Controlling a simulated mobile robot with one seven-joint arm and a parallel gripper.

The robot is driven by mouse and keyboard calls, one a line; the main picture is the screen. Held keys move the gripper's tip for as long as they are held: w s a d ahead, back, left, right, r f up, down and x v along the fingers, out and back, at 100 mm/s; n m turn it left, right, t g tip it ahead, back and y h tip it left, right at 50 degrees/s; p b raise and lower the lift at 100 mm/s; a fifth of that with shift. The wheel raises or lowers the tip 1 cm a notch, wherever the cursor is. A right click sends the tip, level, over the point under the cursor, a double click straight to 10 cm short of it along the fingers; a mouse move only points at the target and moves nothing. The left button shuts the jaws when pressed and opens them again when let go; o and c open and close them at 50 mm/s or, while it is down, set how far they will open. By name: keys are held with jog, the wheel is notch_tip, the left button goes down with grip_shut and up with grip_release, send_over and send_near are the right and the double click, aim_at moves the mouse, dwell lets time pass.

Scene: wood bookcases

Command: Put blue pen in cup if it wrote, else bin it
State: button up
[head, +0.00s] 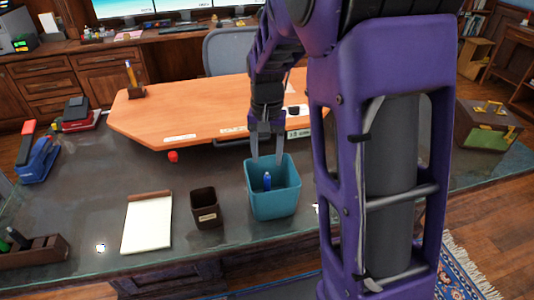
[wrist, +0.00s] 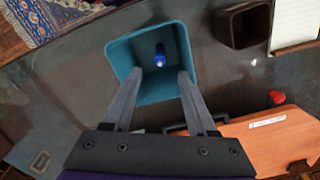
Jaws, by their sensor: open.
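The blue pen (head: 267,181) is inside the teal bin (head: 274,205), near its middle, clear of the bin's rim. In the wrist view the pen (wrist: 160,57) shows between and beyond my fingertips, seen nearly end-on; whether it touches the bin floor I cannot tell. My gripper (head: 267,160) is open and points down over the bin, its fingertips at the bin's mouth. The fingers (wrist: 158,76) are apart with nothing between them. The dark brown cup (head: 206,210) with a pale label stands left of the bin and looks empty.
A notepad (head: 147,225) lies left of the cup; no marks are readable on it. A pen tray (head: 30,250) is at the far left. A red object (head: 173,156) lies behind the cup. An orange wooden desk board (head: 190,105) lies behind the bin.

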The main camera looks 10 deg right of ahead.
notch_tip(320, 180, up, 17)
jog(key=p, duration=0.2)
jog(key=shift+r, duration=0.2)
dwell(0.6)
